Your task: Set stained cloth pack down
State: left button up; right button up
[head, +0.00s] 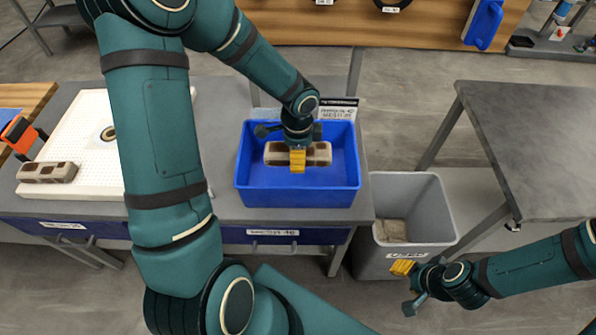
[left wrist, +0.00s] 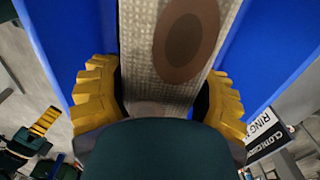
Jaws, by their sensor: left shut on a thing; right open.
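A beige cloth pack with brown stains (head: 319,153) is inside the blue bin (head: 262,197) on the grey bench. My left gripper (head: 298,160) reaches down into the bin from above and is shut on this pack. In the left wrist view the pack (left wrist: 187,50) shows woven cloth with a dark brown oval stain, between the yellow fingers of the left gripper (left wrist: 160,100). Whether its underside touches the bin floor cannot be told. My right gripper (head: 404,267) is open and empty, in front of the grey waste bin.
A similar pack (head: 47,173) lies at the left edge of a white perforated board (head: 80,133), near an orange-handled tool (head: 17,132). The labelled grey waste bin (head: 447,218) holds a beige cloth piece (head: 391,230). A grey table (head: 530,130) stands at the right.

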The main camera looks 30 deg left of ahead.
pick_arm(q)
jog(key=b, duration=0.2)
send_over(298, 180)
notch_tip(298, 180, down, 6)
jog(key=shift+f, duration=1.7)
pick_arm(e)
jog(key=shift+s+f, duration=0.25)
jog(key=shift+f, duration=0.4)
jog(key=shift+s+f, duration=0.25)
jog(key=shift+f, duration=0.35)
pick_arm(q)
jog(key=shift+f+b, duration=0.1)
jog(key=shift+b, duration=0.2)
jog(key=o, duration=1.3)
jog(key=shift+c, duration=0.2)
pick_arm(e)
jog(key=shift+f, duration=0.15)
